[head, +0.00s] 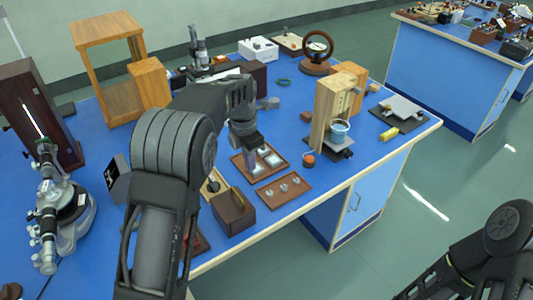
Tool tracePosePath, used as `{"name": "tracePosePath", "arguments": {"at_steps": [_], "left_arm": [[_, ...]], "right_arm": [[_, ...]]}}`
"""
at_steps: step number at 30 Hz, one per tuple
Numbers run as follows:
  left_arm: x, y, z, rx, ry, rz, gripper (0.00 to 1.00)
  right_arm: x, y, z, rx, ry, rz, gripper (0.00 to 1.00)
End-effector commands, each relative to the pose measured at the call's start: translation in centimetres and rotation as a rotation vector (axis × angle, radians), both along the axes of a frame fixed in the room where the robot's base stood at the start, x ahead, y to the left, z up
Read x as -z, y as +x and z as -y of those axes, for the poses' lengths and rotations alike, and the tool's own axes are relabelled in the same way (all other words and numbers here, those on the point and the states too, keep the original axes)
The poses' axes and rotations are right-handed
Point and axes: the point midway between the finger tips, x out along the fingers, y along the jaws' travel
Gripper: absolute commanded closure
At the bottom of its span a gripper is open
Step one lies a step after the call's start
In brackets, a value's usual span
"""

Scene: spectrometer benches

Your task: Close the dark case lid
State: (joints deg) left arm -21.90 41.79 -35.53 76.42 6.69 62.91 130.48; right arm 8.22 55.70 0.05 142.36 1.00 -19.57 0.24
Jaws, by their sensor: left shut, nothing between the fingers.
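A small dark brown case (233,213) stands near the front edge of the blue bench, with a lighter wooden piece (213,184) behind it. I cannot tell which part is its lid or how far it is open, as my left arm hides its left side. My left gripper (256,168) is shut and empty. It points down over a brown tray (240,163) with pale pieces, behind and to the right of the dark case, apart from it. My right arm shows at the lower right; its gripper is out of view.
A second brown tray (270,204) with small knobs lies right of the case. A wooden stand (322,115) with a blue cup (340,131) is farther right. Clear blue bench shows at the right front.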

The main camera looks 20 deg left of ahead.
Motion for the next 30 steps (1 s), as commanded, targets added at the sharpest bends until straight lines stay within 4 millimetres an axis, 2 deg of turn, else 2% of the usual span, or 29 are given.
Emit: {"name": "tracePosePath", "arguments": {"at_steps": [3,9,30], "left_arm": [[-0.7,1.8,1.3,0.000,0.002,0.002,1.00],[-1.9,3.3,2.6,0.000,0.000,0.000,1.00],[-2.2,3.6,3.0,-0.001,-0.001,-0.001,1.00]], "right_arm": [[0.7,0.0,-0.2,-0.002,0.003,0.003,0.64],[0.9,0.0,-0.2,-0.001,0.003,0.005,0.64],[0.9,0.0,-0.2,-0.002,0.003,0.006,0.64]]}}
